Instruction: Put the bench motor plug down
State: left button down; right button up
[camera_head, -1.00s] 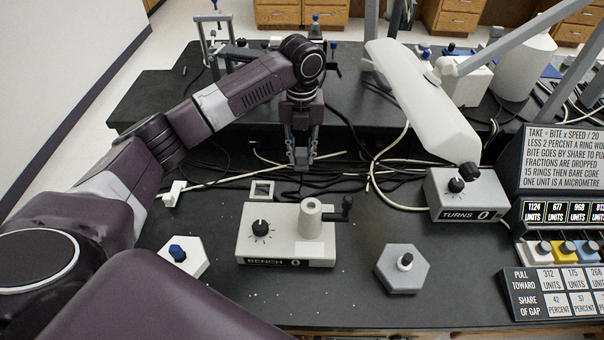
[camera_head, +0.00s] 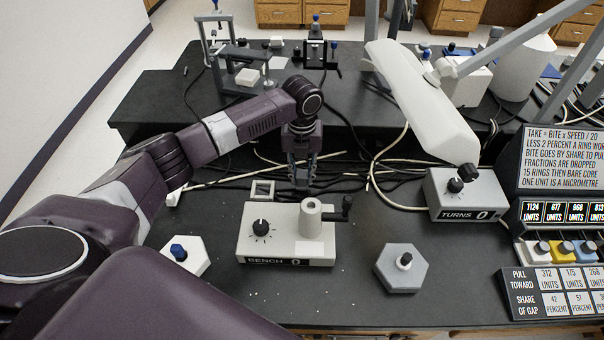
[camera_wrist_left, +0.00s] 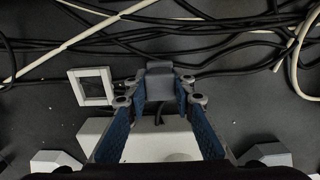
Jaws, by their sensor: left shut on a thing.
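My left gripper (camera_head: 302,180) points down just behind the BENCH box (camera_head: 262,237). In the left wrist view its two blue-padded fingers (camera_wrist_left: 160,98) are closed on a dark grey block, which I take for the bench motor plug (camera_wrist_left: 160,78). A short black cable shows below the plug between the fingers. In the head view the fingers hide most of the plug. I cannot tell whether it touches the table. A pale square frame (camera_head: 262,189) lies left of the gripper and also shows in the left wrist view (camera_wrist_left: 92,87). My right gripper is not in view.
Black and white cables (camera_head: 230,180) cross the table around the gripper. The TURNS box (camera_head: 466,195) stands to the right. Hexagonal blocks with a blue knob (camera_head: 184,257) and a dark knob (camera_head: 402,268) stand in front. A raised dark platform (camera_head: 150,105) lies behind.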

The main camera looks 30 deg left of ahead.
aim_at(302, 173)
pick_arm(q)
jog(key=shift+f, duration=0.2)
jog(key=shift+f, duration=0.1)
jog(key=c, duration=1.7)
grip_release()
jog(key=shift+o, duration=0.2)
notch_tip(302, 173, up, 13)
jog(key=shift+b, duration=0.45)
jog(key=shift+f, duration=0.1)
